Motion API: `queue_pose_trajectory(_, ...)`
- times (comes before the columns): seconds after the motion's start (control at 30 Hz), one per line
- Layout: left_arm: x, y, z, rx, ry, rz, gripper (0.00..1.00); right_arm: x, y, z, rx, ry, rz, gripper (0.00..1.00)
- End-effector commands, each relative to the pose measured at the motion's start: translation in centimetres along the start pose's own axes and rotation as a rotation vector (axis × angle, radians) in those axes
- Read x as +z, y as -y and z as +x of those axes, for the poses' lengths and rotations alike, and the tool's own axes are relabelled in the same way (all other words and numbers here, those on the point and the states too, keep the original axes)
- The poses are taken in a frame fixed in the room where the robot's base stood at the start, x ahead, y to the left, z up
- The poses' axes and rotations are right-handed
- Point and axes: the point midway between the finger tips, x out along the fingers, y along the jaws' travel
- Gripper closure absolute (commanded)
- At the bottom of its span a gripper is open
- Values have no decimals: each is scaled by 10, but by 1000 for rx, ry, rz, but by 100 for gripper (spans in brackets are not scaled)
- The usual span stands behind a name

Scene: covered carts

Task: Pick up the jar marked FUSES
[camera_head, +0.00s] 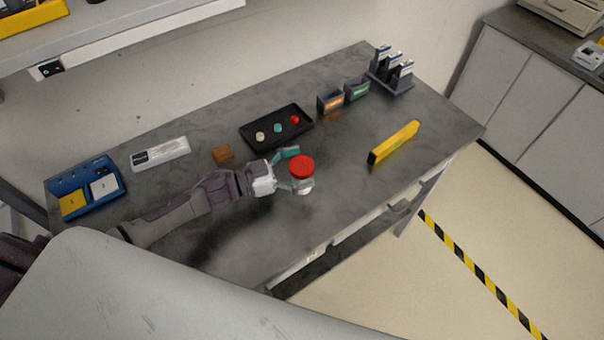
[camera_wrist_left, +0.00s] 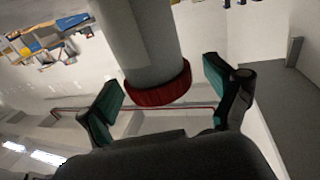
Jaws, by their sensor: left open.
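A jar with a red lid (camera_head: 302,167) stands on the dark grey bench, its pale body mostly under the lid in the head view. No FUSES marking can be read. My left gripper (camera_head: 292,169) is open at the jar, with one teal-padded finger on its far side and one on its near side. In the left wrist view the jar's grey body (camera_wrist_left: 143,45) and red lid appear between the open fingers (camera_wrist_left: 162,82); no contact can be made out. My right gripper is not in view.
On the bench (camera_head: 240,240) are a black tray (camera_head: 262,140) with several small pieces, a brown block (camera_head: 222,154), a yellow tool (camera_head: 393,143), a blue case (camera_head: 90,172), a white labelled piece (camera_head: 160,152), two small bins (camera_head: 330,101) and a rack (camera_head: 392,82).

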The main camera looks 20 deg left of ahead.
Motion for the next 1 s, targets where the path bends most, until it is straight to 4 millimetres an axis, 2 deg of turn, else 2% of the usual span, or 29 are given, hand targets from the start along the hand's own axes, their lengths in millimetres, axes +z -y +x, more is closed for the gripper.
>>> queue_pose_trajectory(0.27,1,0,4,0,2,0,9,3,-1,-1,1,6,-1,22)
queue_pose_trajectory(0.37,1,0,4,0,2,-1,22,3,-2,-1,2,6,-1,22)
queue_pose_trajectory(0.7,1,0,4,0,2,-1,79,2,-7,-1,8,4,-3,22)
queue_pose_trajectory(0.8,0,0,4,0,1,-1,93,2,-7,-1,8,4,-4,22)
queue_pose_trajectory(1.0,0,0,4,0,1,0,93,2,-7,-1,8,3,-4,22)
